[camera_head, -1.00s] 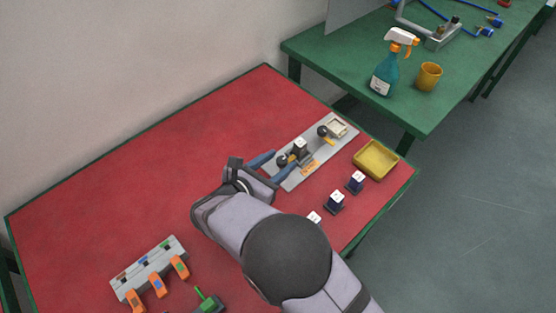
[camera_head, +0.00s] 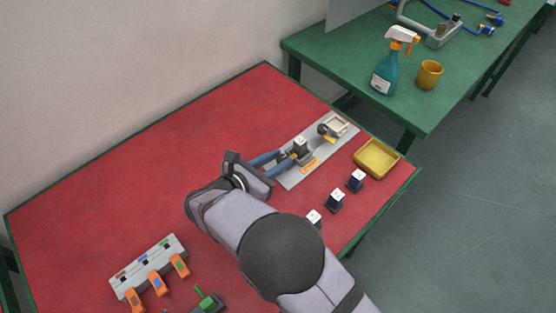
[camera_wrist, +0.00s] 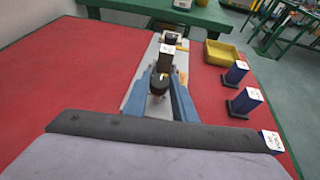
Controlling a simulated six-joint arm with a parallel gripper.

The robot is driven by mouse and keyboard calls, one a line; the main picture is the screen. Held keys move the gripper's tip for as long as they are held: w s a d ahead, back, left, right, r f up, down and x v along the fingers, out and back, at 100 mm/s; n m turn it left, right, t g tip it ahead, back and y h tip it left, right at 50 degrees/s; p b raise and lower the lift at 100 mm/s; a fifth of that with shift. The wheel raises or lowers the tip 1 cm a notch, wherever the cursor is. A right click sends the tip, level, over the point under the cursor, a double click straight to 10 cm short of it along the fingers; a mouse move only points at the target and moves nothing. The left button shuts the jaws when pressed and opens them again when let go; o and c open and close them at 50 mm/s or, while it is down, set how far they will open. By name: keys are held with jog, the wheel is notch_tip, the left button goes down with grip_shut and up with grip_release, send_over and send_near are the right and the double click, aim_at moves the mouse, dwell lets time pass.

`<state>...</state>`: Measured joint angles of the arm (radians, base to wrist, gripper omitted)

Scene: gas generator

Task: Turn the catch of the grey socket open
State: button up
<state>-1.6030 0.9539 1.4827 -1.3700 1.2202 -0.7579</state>
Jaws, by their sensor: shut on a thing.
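A grey plate (camera_head: 286,184) lies at the far right part of the red table and carries a dark grey socket block with a pale top (camera_head: 300,144). The block also shows in the wrist view (camera_wrist: 167,57). A catch with a round dark knob (camera_wrist: 159,82) stands at the near end of the block. My gripper (camera_head: 284,160) has its blue fingers on both sides of the knob, shut on it. In the wrist view my gripper (camera_wrist: 158,103) has one finger left and one right of the knob. The fingers mostly hide the knob in the head view.
A second dark knob (camera_head: 323,129) and a pale square holder (camera_head: 338,127) sit farther along the plate. A yellow tray (camera_head: 376,158) and several dark blocks with white tops (camera_head: 336,201) stand to the right. The red table left of the plate is clear.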

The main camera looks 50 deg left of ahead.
jog(key=shift+a+f+m+h+b, duration=0.15)
jog(key=shift+m+h+b, duration=0.35)
jog(key=shift+m+h, duration=0.25)
jog(key=shift+a+r+m+h+b, duration=0.1)
jog(key=shift+m+h+b, duration=0.35)
jog(key=shift+m+h, duration=0.3)
jog(key=shift+f+m+h+b, duration=0.1)
jog(key=shift+m+h+b, duration=0.3)
jog(key=shift+h+b, duration=0.25)
jog(key=shift+a+r+m+g+h+b, duration=0.2)
jog(key=shift+m+g+h+b, duration=0.1)
jog(key=shift+m+h+b, duration=0.5)
jog(key=o, duration=1)
jog(key=shift+o, duration=0.2)
notch_tip(320, 180, up, 10)
jog(key=shift+p, duration=0.35)
